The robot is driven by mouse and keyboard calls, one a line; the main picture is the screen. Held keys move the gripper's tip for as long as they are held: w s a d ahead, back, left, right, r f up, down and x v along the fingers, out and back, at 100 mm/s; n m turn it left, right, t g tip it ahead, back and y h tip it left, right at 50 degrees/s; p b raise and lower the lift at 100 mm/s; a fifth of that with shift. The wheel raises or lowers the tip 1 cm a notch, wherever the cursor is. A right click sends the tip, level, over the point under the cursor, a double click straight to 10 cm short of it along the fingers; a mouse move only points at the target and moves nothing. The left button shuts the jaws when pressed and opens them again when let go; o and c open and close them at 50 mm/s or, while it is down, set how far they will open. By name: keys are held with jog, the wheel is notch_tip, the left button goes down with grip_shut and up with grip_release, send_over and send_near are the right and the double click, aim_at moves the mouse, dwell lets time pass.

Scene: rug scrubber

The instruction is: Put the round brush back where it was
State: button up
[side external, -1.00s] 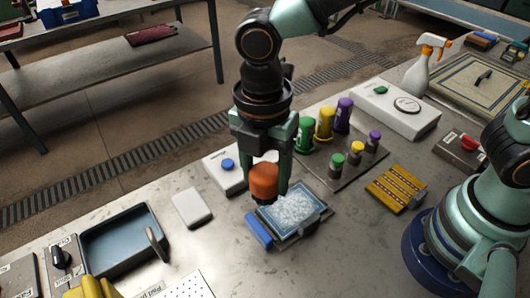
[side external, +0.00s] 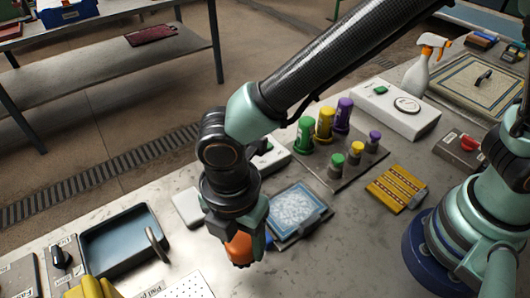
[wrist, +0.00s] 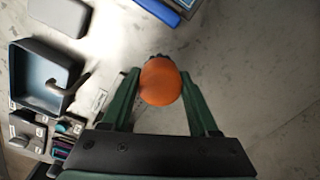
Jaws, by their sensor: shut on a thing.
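The orange round brush (side external: 239,249) is held between the fingers of my gripper (side external: 244,238), which is shut on it. In the wrist view the brush (wrist: 160,84) sits between the two green fingers, with dark bristles just showing at its far end. The brush is left of and in front of the small blue-bordered rug (side external: 312,203), clear of it. The rug has a whitish middle and lies flat on its holder. I cannot tell whether the bristles touch the bench.
A white block (side external: 187,208) is partly behind my gripper. Green, yellow and purple bottles (side external: 325,125) stand on a plate behind the rug. A perforated white plate (side external: 188,286) lies in front.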

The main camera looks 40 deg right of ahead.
jog(key=shift+f, duration=3.4)
jog(key=o, duration=1.3)
jog(key=shift+f, duration=0.1)
jog(key=shift+c, duration=0.2)
